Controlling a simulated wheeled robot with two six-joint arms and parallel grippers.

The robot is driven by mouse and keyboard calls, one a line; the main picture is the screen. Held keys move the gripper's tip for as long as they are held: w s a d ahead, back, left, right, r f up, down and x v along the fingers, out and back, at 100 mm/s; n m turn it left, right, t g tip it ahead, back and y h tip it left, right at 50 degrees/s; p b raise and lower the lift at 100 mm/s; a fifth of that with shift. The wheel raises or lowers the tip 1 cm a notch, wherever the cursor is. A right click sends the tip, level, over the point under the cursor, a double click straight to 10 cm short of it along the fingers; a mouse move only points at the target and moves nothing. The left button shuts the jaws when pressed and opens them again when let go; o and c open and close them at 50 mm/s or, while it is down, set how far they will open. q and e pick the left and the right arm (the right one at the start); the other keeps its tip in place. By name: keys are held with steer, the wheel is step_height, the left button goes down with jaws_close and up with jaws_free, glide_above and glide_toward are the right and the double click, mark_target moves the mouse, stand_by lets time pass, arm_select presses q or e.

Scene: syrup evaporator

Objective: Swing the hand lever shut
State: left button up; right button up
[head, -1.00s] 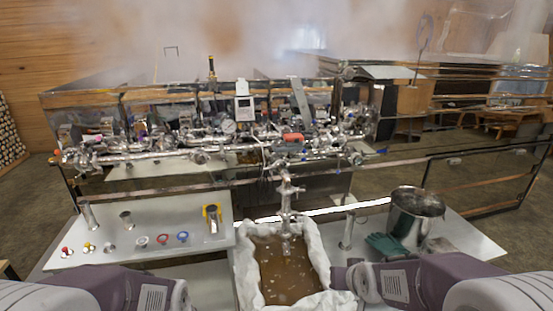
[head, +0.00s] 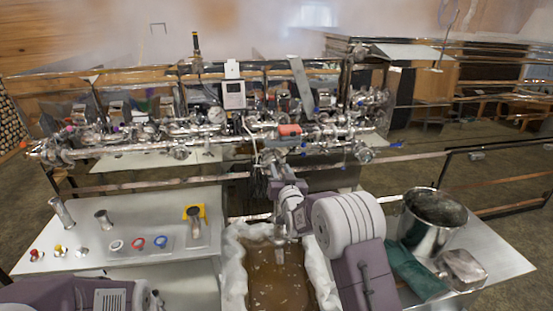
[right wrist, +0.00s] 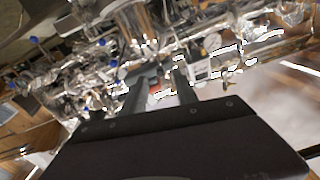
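The shiny pipe and valve assembly (head: 215,143) runs across the front of the evaporator. A red-orange part (head: 289,130) sits on it near the middle; I cannot tell which fitting is the hand lever. My right gripper (head: 272,162) is raised just below and in front of that part. In the right wrist view its two dark fingers (right wrist: 159,92) are apart. A bit of red (right wrist: 155,87) shows between or beyond them, and I cannot tell whether they touch anything. My left arm is at the lower left edge of the head view; its gripper is out of frame.
A cloth-lined tub of brown liquid (head: 278,280) is below my right arm. A metal pot (head: 432,222) and green gloves (head: 415,270) are on the right table. The left table (head: 75,215) holds metal cups and coloured rings. Steam hangs above.

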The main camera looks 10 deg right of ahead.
mark_target(277, 162)
steer(key=w+p, duration=0.1)
steer(key=w, duration=0.3)
steer(key=shift+w+a+r, duration=0.1)
steer(key=shift+w+r, duration=0.1)
steer(key=shift+w, duration=0.35)
steer(key=shift+w+f, duration=0.2)
steer(key=shift+w, duration=0.05)
jaws_close()
stand_by(0.7)
